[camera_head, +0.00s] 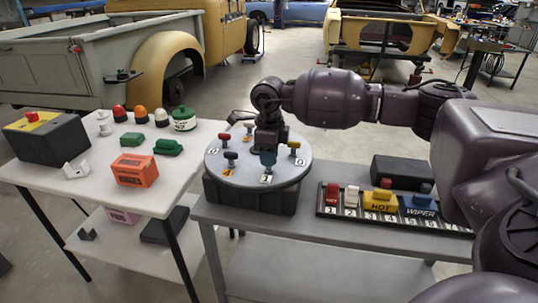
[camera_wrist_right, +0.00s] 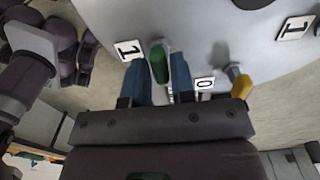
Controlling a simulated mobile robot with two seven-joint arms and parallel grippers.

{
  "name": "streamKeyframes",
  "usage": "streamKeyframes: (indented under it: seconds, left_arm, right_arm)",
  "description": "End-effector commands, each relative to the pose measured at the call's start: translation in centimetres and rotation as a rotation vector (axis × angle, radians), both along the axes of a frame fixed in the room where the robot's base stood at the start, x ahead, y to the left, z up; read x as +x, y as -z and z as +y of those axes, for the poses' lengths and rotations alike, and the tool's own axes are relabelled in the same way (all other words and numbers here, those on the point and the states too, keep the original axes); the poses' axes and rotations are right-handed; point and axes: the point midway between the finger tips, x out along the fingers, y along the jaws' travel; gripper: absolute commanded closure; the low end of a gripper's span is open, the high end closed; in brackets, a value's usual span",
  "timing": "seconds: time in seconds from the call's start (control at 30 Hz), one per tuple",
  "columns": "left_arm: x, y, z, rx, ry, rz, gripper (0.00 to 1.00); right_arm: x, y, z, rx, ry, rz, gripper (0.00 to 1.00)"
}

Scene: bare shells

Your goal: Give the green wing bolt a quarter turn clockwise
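The green wing bolt (camera_wrist_right: 158,62) stands on the grey round panel (camera_wrist_right: 120,20), between a label marked 1 and a label marked 0. My right gripper (camera_wrist_right: 159,72) has its two blue fingers on either side of the bolt, very close to it. Whether they press on it I cannot tell. In the head view my right gripper (camera_head: 267,160) points down over the front of the round panel (camera_head: 215,165) and hides the bolt. My left gripper is not in view.
The round panel also bears a yellow knob (camera_head: 294,145), a red knob (camera_head: 225,136) and a dark knob (camera_head: 231,157). A switch strip (camera_head: 345,208) lies to the right on the bench. A table with an orange box (camera_head: 135,170) stands to the left.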

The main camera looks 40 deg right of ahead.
Motion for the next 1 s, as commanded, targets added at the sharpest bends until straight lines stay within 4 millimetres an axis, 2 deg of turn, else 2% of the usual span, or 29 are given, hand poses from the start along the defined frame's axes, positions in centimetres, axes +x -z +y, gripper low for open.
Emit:
streamKeyframes:
  seconds: [0.03,0.13,0.57,1.0]
  left_arm:
    - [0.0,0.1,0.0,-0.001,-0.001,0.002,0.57]
    - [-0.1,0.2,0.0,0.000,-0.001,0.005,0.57]
    - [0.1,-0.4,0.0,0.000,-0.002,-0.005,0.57]
    - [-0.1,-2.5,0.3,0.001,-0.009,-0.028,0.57]
  right_arm:
    - [0.0,0.0,0.0,0.000,0.000,0.000,0.85]
    - [0.0,0.0,0.0,0.000,0.000,0.000,1.00]
    - [0.0,-0.3,0.0,0.001,0.068,-0.002,1.00]
    - [0.0,-0.5,0.0,0.002,0.423,-0.004,1.00]
